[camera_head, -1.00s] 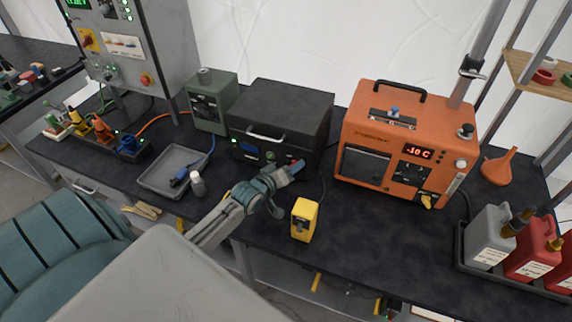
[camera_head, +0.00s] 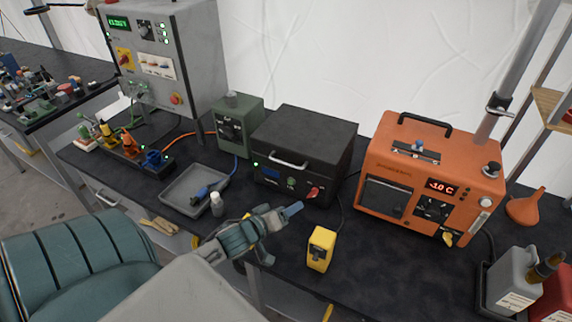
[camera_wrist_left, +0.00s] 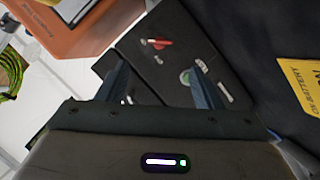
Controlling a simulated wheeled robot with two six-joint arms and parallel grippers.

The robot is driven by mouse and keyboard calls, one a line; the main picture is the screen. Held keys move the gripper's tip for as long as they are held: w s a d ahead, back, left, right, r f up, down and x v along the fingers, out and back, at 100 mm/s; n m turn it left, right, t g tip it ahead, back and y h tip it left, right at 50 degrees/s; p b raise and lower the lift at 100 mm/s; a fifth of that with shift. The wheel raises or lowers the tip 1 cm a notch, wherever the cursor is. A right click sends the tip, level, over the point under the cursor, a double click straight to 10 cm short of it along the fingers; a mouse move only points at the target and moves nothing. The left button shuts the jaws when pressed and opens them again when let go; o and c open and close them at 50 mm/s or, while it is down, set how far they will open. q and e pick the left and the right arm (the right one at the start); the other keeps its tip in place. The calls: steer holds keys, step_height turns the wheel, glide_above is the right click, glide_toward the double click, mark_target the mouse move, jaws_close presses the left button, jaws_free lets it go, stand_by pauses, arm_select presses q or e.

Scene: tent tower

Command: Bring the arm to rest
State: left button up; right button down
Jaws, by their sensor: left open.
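My left gripper (camera_head: 280,218) is over the front edge of the black bench, below the black box in the head view. It is open and empty. In the left wrist view its two fingers (camera_wrist_left: 160,88) stand apart, with the black box's front panel (camera_wrist_left: 170,55) seen between and beyond them. The black box (camera_head: 303,150) has a handle, a green button and a red knob. A yellow device (camera_head: 320,248) stands on the bench to the right of the gripper, apart from it. My right gripper does not show in either view.
An orange unit (camera_head: 430,178) reading -1.0 C stands at the right, with an orange funnel (camera_head: 526,207) beside it. Bare bench (camera_head: 385,275) shows right of the yellow device.

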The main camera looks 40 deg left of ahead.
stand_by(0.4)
arm_select(q)
steer(key=s+d+f+m+g, duration=0.1)
steer(key=s, duration=0.2)
steer(key=s+d+m+g+y, duration=0.1)
steer(key=s+d+g, duration=0.1)
steer(key=s, duration=0.1)
steer(key=s+d+f+m+g+y, duration=0.1)
steer(key=s+g, duration=0.1)
steer(key=shift+s+d+f+m, duration=0.35)
steer(key=shift+s+d+m, duration=0.05)
steer(key=s+d+m+g, duration=0.3)
steer(key=s, duration=0.3)
steer(key=s+d+m+g, duration=0.3)
steer(key=s, duration=0.4)
steer(key=a+f+g+b, duration=0.1)
steer(key=a+f+b, duration=0.1)
steer(key=f, duration=1.5)
steer(key=a+f+g+b, duration=0.1)
steer(key=f+b, duration=0.1)
steer(key=f, duration=1.5)
steer(key=s+a+f+b, duration=0.1)
steer(key=s+f+b, duration=0.2)
steer(key=s+f, duration=1.5)
step_height(320, 180, down, 4)
steer(key=shift+s+a+r+n+g, duration=0.1)
steer(key=shift+s+a+n+g, duration=0.15)
steer(key=shift+n+g, duration=0.05)
